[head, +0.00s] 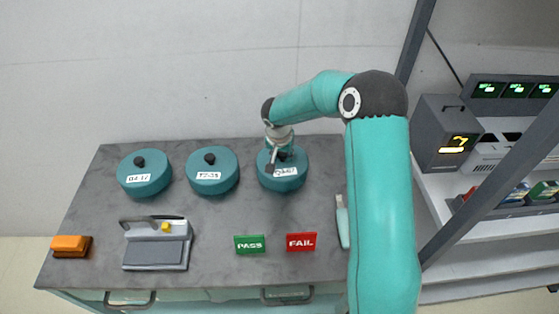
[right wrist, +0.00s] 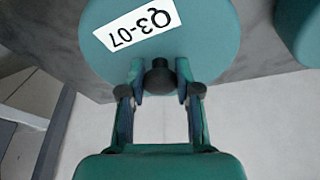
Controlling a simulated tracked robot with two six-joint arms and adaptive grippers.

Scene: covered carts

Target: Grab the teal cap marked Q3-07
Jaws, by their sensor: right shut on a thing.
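The teal cap marked Q3-07 (head: 296,183) is the rightmost of three round teal caps on the grey cart top. Its white label reads upside down in the right wrist view, where the cap (right wrist: 205,35) fills the upper middle. My right gripper (head: 279,160) comes down on it from above. In the right wrist view the gripper's fingers (right wrist: 160,76) are shut on the cap's black knob, one on each side. The cap appears level at the cart top; I cannot tell whether it touches it. My left gripper is not in view.
Two similar teal caps (head: 144,187) (head: 212,182) stand to the left, their labels hard to read. In front are a grey device (head: 157,254), an orange block (head: 70,246), a green PASS sign (head: 249,244) and a red FAIL sign (head: 301,242). Shelves (head: 470,250) stand at right.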

